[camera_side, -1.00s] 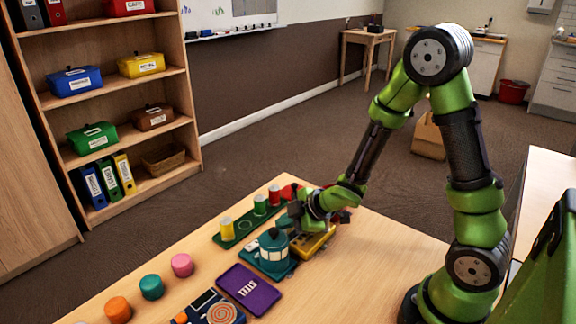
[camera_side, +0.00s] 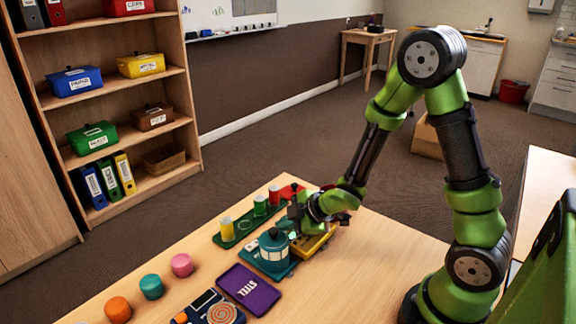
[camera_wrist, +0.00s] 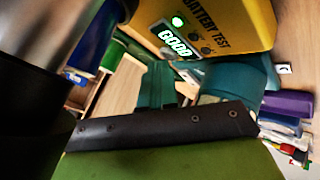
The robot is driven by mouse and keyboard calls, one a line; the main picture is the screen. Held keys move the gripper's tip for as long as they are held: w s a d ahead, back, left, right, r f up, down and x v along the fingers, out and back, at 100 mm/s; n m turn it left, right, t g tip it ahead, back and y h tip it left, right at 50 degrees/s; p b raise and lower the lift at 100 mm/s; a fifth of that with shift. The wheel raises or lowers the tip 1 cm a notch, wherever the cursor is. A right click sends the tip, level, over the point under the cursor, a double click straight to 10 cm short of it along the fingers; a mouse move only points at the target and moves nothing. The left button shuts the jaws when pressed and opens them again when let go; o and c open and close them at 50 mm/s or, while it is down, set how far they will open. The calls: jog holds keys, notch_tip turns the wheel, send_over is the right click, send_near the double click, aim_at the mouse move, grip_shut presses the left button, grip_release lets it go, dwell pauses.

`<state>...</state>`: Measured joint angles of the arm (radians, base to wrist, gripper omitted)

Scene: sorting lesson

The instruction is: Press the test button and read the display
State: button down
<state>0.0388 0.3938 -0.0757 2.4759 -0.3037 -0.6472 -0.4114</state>
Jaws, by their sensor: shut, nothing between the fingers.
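The yellow battery tester (camera_side: 314,243) lies on the table beside my gripper (camera_side: 296,212), which partly hides it in the side view. In the wrist view the tester (camera_wrist: 238,18) carries the words "BATTERY TEST". Its display (camera_wrist: 174,44) is lit and reads "GOOD". A small round green light (camera_wrist: 177,21) glows beside the display, and dark round knobs or buttons (camera_wrist: 205,50) sit near the lettering. My gripper is shut and empty, low at the tester. I cannot tell whether its fingertips touch the tester or which part is the test button.
A teal lidded pot (camera_side: 273,247) on a teal base stands close left of the tester. A green tray (camera_side: 240,233) with coloured cylinders is behind it. A purple pad (camera_side: 248,290), a blue device (camera_side: 205,303) and coloured knobs (camera_side: 151,287) lie in front. The table's right part is clear.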

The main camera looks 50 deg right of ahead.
jog(key=shift+r, duration=0.85)
jog(key=shift+r, duration=2.5)
jog(key=s+d+r+m+h, duration=0.3)
jog(key=s+r+m, duration=0.2)
jog(key=r+m, duration=0.35)
jog(key=s+a+r+m+g+y, duration=0.1)
jog(key=s+a+r+m, duration=0.2)
jog(key=s, duration=0.2)
jog(key=s+a+r+m+y, duration=0.2)
jog(key=s+a+r+m, duration=0.1)
jog(key=s, duration=0.3)
jog(key=shift+m+g, duration=0.4)
jog(key=shift+m, duration=0.05)
